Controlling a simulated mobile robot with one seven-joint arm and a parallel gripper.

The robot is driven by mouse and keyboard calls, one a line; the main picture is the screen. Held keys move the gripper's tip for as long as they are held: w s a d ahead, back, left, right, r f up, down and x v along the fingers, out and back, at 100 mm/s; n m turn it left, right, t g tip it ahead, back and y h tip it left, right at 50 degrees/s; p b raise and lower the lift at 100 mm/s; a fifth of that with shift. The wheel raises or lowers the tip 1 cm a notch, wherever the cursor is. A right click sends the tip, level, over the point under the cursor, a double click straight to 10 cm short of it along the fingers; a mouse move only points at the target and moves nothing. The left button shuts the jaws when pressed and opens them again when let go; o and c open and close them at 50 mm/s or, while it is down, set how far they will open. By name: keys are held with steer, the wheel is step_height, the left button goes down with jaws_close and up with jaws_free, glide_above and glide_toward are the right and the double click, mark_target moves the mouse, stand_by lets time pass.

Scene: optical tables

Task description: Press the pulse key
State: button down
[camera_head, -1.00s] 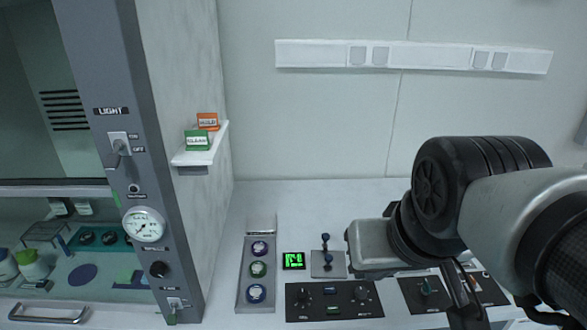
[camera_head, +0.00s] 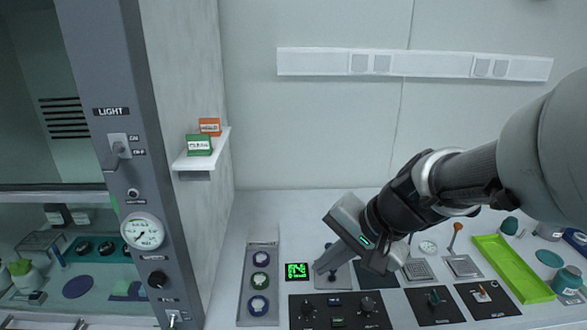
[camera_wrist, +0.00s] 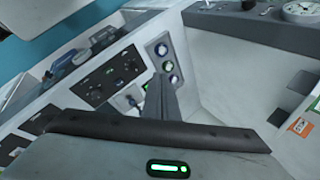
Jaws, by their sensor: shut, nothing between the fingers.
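My gripper (camera_head: 319,269) is shut and empty. Its fingers point down and left, close to a small grey plate (camera_head: 338,279) that carried blue-topped levers; the hand now hides most of it. In the wrist view the closed fingers (camera_wrist: 159,80) reach toward the controls. A black panel (camera_head: 352,312) with knobs and small blue and green keys lies just in front; it also shows in the wrist view (camera_wrist: 100,88). No readable label shows which control is the pulse key. Contact between fingertips and any control cannot be told.
A small green-lit display (camera_head: 297,271) sits left of the fingers. A grey strip with several round buttons (camera_head: 246,290) stands further left, beside the fume cabinet (camera_head: 185,230). More black panels (camera_head: 433,304) and a lime-green tray (camera_head: 512,268) lie right.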

steer(key=w+d+f+m+t+b, duration=0.1)
steer(key=w+d+f+m, duration=0.2)
steer(key=w+f+m, duration=0.3)
steer(key=w+d+f+m+t+b, duration=0.1)
steer(key=w+d+f+m, duration=0.3)
steer(key=w+f, duration=0.3)
step_height(320, 180, down, 3)
steer(key=shift+w+f+m+t+y, duration=0.15)
steer(key=shift+m+t+y, duration=0.25)
steer(key=shift+m, duration=0.5)
steer(key=b, duration=0.5)
glide_above(338, 303)
step_height(338, 303, down, 7)
steer(key=shift+f, duration=0.2)
steer(key=shift+f+b, duration=0.7)
steer(key=shift+b, duration=0.35)
steer(key=shift+f, duration=0.1)
steer(key=shift+f+b, duration=0.3)
steer(key=shift+b, duration=0.35)
